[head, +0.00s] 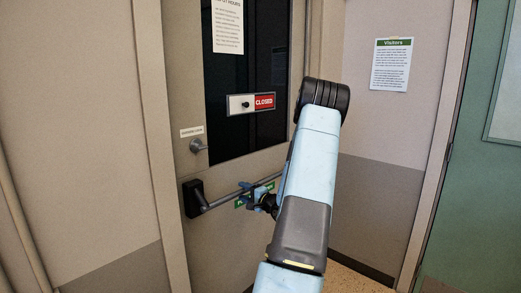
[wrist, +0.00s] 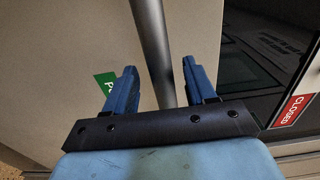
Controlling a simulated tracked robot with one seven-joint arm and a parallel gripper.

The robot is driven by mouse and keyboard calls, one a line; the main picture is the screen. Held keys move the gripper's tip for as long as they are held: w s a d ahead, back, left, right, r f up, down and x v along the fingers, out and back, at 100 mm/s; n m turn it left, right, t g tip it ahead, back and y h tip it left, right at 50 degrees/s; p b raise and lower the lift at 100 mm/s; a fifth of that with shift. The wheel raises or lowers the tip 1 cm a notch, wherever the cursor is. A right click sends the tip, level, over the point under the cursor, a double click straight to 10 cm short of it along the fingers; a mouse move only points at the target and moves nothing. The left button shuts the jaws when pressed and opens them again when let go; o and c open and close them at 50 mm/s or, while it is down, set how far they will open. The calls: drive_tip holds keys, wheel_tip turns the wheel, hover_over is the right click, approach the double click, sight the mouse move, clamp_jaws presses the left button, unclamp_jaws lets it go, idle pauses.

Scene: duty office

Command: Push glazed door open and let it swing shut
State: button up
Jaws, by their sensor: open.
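The glazed door (head: 230,167) stands ahead in the head view, a beige leaf with a dark glass panel (head: 232,75). It looks shut or nearly so; my arm hides part of its right edge. A grey push bar (head: 225,198) with a black end block crosses it below the glass. The bar also shows in the wrist view (wrist: 151,40). My gripper (head: 262,198) is at the bar's right part. In the wrist view my gripper (wrist: 159,66) is open, with blue fingers on either side of the bar. I cannot tell whether they touch it.
A round lock knob (head: 198,146) sits above the bar. A red CLOSED sign (head: 264,101) is on the glass, and a green label (wrist: 106,84) is by the bar. A Visitors notice (head: 391,64) hangs on the right wall. Speckled floor (head: 350,279) shows at lower right.

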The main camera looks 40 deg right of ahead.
sight(226, 189)
drive_tip(key=shift+w, duration=0.15)
drive_tip(key=shift+w+a+f, duration=0.1)
drive_tip(key=shift+w+f, duration=0.2)
drive_tip(key=shift+w, duration=0.4)
drive_tip(key=shift+w+a+f, duration=0.1)
drive_tip(key=shift+w+f, duration=0.25)
drive_tip(key=shift+w, duration=0.4)
drive_tip(key=shift+w+f, duration=0.3)
drive_tip(key=shift+w, duration=0.5)
drive_tip(key=shift+w+a+r, duration=0.1)
drive_tip(key=shift+w+a, duration=0.2)
drive_tip(key=shift+w, duration=0.7)
drive_tip(key=shift+w+a+r, duration=0.1)
drive_tip(key=shift+w+a, duration=0.15)
drive_tip(key=shift+w, duration=0.75)
drive_tip(key=shift+w+a+f, duration=0.1)
drive_tip(key=shift+w+a, duration=0.05)
drive_tip(key=shift+w, duration=0.95)
drive_tip(key=shift+w+a, duration=0.15)
drive_tip(key=shift+w, duration=1)
